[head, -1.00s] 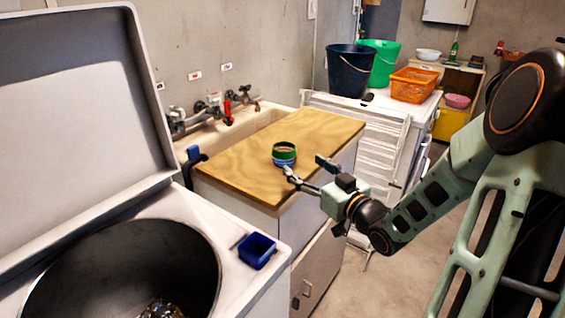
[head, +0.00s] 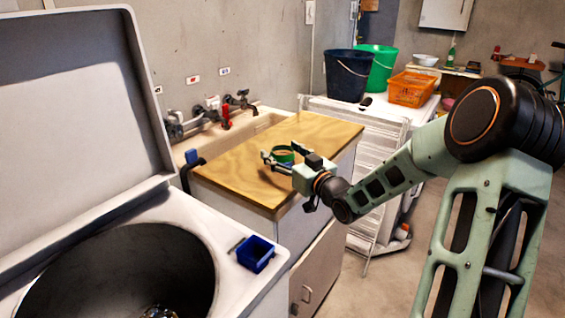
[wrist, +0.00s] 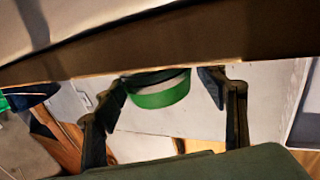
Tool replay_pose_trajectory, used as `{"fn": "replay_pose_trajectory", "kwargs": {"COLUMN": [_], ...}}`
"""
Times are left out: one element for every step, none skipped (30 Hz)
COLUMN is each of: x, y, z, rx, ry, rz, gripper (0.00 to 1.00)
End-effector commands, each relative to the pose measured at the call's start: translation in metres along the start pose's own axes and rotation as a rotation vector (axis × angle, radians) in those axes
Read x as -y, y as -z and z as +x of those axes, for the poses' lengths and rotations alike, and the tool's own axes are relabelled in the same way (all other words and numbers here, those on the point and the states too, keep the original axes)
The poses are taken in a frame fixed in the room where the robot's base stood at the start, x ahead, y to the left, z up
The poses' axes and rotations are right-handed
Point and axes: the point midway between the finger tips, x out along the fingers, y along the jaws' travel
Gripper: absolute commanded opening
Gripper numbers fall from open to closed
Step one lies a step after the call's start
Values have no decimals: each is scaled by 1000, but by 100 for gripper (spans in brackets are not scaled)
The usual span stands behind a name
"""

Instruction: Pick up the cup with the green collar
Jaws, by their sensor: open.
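The cup with the green collar (head: 284,156) stands on the wooden board (head: 245,163) over the sink. In the head view my gripper hides part of its lower body. In the wrist view the cup's green band (wrist: 162,95) and a pale band above it show near the top middle. My gripper (head: 280,151) is open, with one finger on either side of the cup. The wrist view also shows the fingers (wrist: 163,82) to the left and right of it, with no clear sign of a grip. Whether either finger touches the cup cannot be told.
A top-loading washer with its lid up (head: 75,110) stands at left, with a small blue box (head: 256,254) on its rim. Taps (head: 225,108) are behind the board. A dark bucket (head: 347,75), green bucket (head: 381,65) and orange basket (head: 412,88) stand behind it.

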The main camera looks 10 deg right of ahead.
Motion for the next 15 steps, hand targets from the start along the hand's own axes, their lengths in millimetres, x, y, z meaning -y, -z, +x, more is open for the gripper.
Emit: {"fn": "replay_pose_trajectory", "kwargs": {"x": [0,0,0,0,0,0,0,0,0,0,0,0,0,0,0], "y": [0,0,0,0,0,0,0,0,0,0,0,0,0,0,0], "z": [0,0,0,0,0,0,0,0,0,0,0,0,0,0,0], "rx": [0,0,0,0,0,0,0,0,0,0,0,0,0,0,0], "ry": [0,0,0,0,0,0,-1,-1,-1,-1,-1,-1,-1,-1,-1], "rz": [0,0,0,0,0,0,0,0,0,0,0,0,0,0,0], "gripper": [65,65,65,65,64,60,56,53,49,45,42,38,34,31,27]}}
